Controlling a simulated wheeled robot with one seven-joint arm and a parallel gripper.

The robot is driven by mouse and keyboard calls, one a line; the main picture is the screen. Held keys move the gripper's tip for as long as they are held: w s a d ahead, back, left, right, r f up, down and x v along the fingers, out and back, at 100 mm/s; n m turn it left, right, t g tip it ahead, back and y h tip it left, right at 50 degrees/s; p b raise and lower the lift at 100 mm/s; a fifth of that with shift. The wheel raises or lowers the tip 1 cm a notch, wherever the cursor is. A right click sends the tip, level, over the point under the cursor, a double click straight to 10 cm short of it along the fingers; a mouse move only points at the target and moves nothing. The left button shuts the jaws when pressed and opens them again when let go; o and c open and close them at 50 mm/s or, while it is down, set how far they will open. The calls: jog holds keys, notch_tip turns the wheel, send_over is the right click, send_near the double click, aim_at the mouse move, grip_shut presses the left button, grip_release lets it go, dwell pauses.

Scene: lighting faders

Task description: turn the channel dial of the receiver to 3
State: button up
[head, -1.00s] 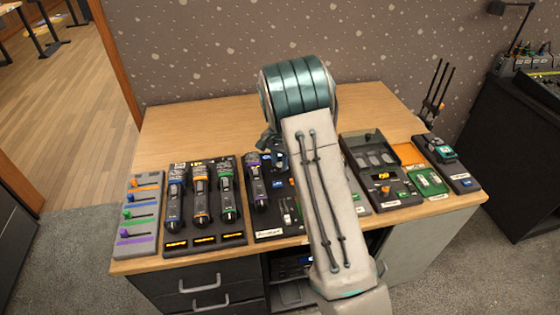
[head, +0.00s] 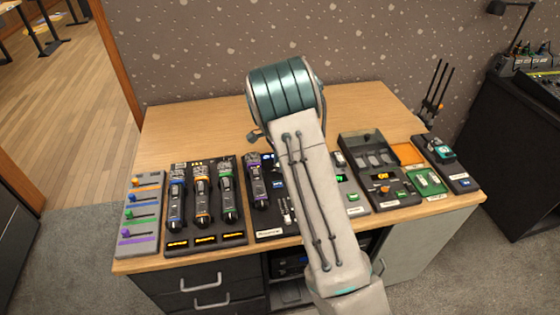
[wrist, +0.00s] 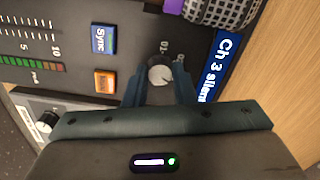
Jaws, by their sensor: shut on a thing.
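The receiver is a dark panel that fills much of the wrist view (wrist: 60,78); in the head view its left part (head: 268,228) shows beside my arm. Its channel dial (wrist: 160,73) is a small round knob with a pale top, next to small printed marks partly cut off by my finger. My gripper (wrist: 160,84) has one finger on each side of the dial and is shut on it. The number that the dial points at cannot be read. A blue label "Ch 3 silent" (wrist: 222,65) lies right of the dial. In the head view my arm hides the gripper and dial.
A blue "Sync" button (wrist: 104,39) and an orange button (wrist: 104,81) sit left of the dial. A purple-banded microphone (head: 257,185) lies on the receiver's left side. Several microphones in a rack (head: 206,240) and a fader panel (head: 140,238) stand farther left. The desk's back (head: 190,120) is clear.

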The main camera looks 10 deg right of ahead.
jog(key=shift+r, duration=0.1)
jog(key=o, duration=1)
notch_tip(320, 180, up, 14)
jog(key=shift+d, duration=0.1)
jog(key=s+r+n+t+y, duration=0.1)
jog(key=s+r+n, duration=0.3)
jog(key=s, duration=0.4)
jog(key=s+r+n, duration=0.3)
jog(key=s+r, duration=0.1)
jog(key=s, duration=0.5)
jog(key=s+f+n+t+h+p, duration=0.1)
jog(key=s+n, duration=0.6)
jog(key=s, duration=0.8)
jog(key=shift+s+n+t, duration=0.3)
jog(key=shift+n+t, duration=0.1)
